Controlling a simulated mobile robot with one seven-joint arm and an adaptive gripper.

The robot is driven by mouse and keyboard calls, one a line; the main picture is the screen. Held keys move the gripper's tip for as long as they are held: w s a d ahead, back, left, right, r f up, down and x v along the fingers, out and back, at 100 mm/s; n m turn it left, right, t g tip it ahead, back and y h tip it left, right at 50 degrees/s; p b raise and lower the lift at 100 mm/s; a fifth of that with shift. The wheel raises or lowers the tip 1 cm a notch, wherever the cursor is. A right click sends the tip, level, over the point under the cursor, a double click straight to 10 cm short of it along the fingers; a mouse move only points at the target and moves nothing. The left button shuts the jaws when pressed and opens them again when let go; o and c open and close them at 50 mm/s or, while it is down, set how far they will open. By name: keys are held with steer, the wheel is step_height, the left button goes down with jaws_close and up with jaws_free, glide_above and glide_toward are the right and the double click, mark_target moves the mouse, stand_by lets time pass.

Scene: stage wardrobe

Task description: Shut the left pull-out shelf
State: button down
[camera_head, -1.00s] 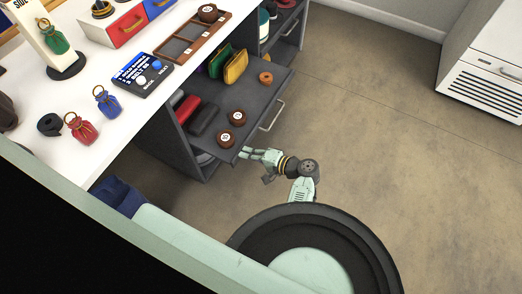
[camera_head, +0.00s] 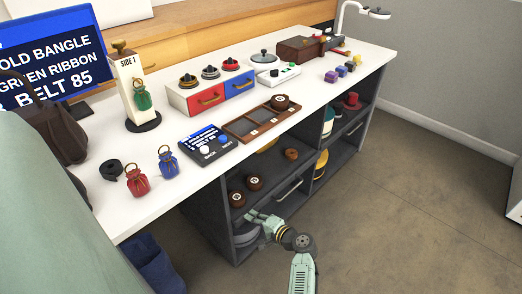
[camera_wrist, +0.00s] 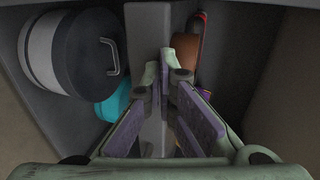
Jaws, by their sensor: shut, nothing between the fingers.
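The left pull-out shelf (camera_head: 272,200) is a dark grey board in the left bay of the cabinet under the white counter. A metal bar handle (camera_head: 289,190) is on its front. In the head view its front looks roughly level with the cabinet front; any small gap is hard to tell. Two brown round pieces, a left one (camera_head: 237,199) and a right one (camera_head: 254,183), sit on it. My gripper (camera_head: 252,215) is at the shelf's front left corner; contact is unclear. In the wrist view my gripper (camera_wrist: 165,68) is shut and empty, its fingers before a grey panel (camera_wrist: 149,28).
A white and dark round object (camera_wrist: 72,52) with a handle is left in the wrist view. The counter (camera_head: 215,175) above holds pouches and a sign stand. The floor (camera_head: 400,230) to the right is clear.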

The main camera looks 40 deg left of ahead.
steer(key=shift+a, duration=0.85)
